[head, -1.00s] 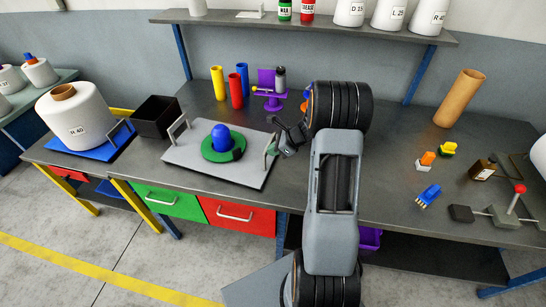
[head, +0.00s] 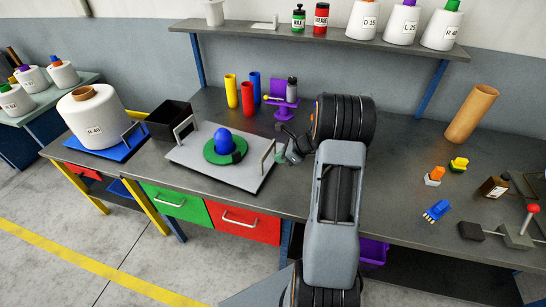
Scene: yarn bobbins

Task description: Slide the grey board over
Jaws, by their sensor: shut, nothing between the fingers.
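The grey board (head: 190,157) lies flat on the bench, with an upright metal handle at its left end (head: 184,130) and another at its right end (head: 267,163). A green disc (head: 237,157) with a blue domed knob (head: 224,142) sits on the board. My gripper (head: 284,156) is shut and empty, low over the bench just right of the right handle. I cannot tell whether it touches the handle. My arm hides part of the bench to its right.
A black bin (head: 168,120) stands close behind the board's left end. A large bobbin (head: 93,118) on a blue tray (head: 98,150) is farther left. Yellow, red and blue tubes and a purple stand (head: 285,107) are behind.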

